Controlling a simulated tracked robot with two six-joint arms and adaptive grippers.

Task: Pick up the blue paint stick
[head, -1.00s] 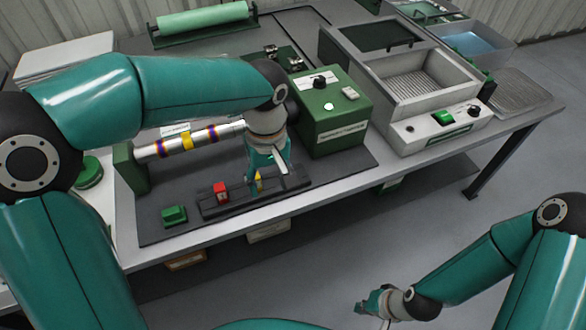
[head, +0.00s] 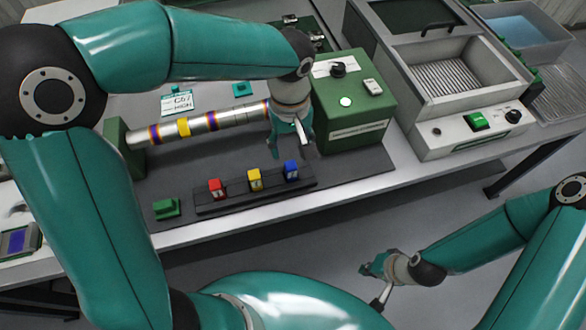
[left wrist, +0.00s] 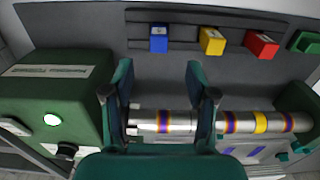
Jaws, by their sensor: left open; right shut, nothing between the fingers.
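The blue paint stick (head: 291,171) stands in the dark rack (head: 225,200) at its right end, and it also shows in the left wrist view (left wrist: 159,39). A yellow stick (head: 254,180) and a red stick (head: 216,189) stand to its left in the same rack. My left gripper (head: 290,148) is open and empty, above and behind the blue stick, near the metal pipe. In the left wrist view the spread fingers (left wrist: 160,75) point toward the blue stick and are apart from it. My right gripper (head: 368,268) is shut and empty, off the table's front.
The banded metal pipe (head: 200,124) lies behind the rack. A green control box (head: 352,108) stands right of my left gripper. A small green block (head: 166,208) sits left of the rack. A grey machine (head: 455,75) stands further right.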

